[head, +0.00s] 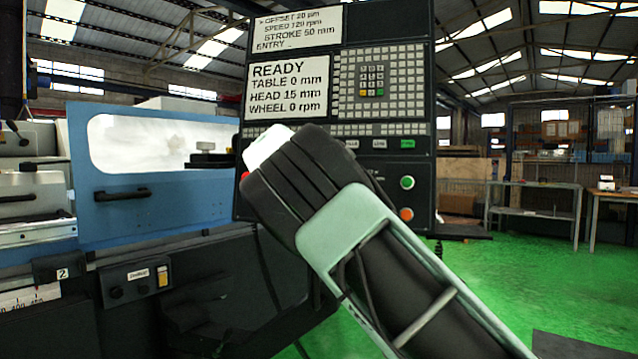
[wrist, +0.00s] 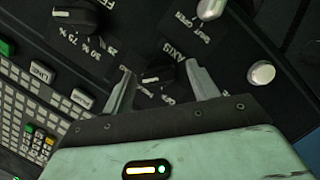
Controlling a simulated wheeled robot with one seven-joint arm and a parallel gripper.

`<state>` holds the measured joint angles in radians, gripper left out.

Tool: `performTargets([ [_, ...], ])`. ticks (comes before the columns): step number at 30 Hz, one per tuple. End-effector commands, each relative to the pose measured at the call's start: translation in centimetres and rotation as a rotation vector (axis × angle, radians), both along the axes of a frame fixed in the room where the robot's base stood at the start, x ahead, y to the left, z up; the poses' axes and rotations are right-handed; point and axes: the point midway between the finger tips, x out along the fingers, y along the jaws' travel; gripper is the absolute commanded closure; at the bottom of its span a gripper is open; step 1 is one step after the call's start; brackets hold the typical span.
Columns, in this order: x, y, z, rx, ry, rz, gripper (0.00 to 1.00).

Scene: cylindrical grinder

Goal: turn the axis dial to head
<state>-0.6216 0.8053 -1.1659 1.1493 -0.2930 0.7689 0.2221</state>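The axis dial (wrist: 155,75) is a small black knob with a white mark, beside the upside-down word AXIS on the dark panel in the wrist view. My gripper (wrist: 158,67) is open, with one finger on each side of the dial. Gaps show between the fingers and the knob, and nothing is held. The position lettering around the dial is partly covered by my fingers, so I cannot tell which position it points to. In the head view my arm hides the dial and my gripper's fingers. The control cabinet (head: 390,30) stands behind my arm.
In the wrist view a feed dial (wrist: 75,18) with percent marks is at upper left, and silver knobs (wrist: 261,73) are at right. Keys (wrist: 30,105) fill the left side. In the head view the display (head: 288,86) reads READY, TABLE 0 mm, HEAD 15 mm, WHEEL 0 rpm.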

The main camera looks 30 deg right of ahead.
Motion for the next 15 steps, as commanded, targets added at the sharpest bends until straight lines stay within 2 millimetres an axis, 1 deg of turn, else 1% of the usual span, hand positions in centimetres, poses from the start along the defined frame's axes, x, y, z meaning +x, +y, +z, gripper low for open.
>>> performTargets([
  [8,0.0,0.2,0.2,-0.003,-0.002,0.003,0.41],
  [11,-0.4,1.0,0.5,-0.002,-0.002,0.005,0.41],
  [15,-1.5,3.0,1.3,-0.002,-0.002,0.007,0.41],
])
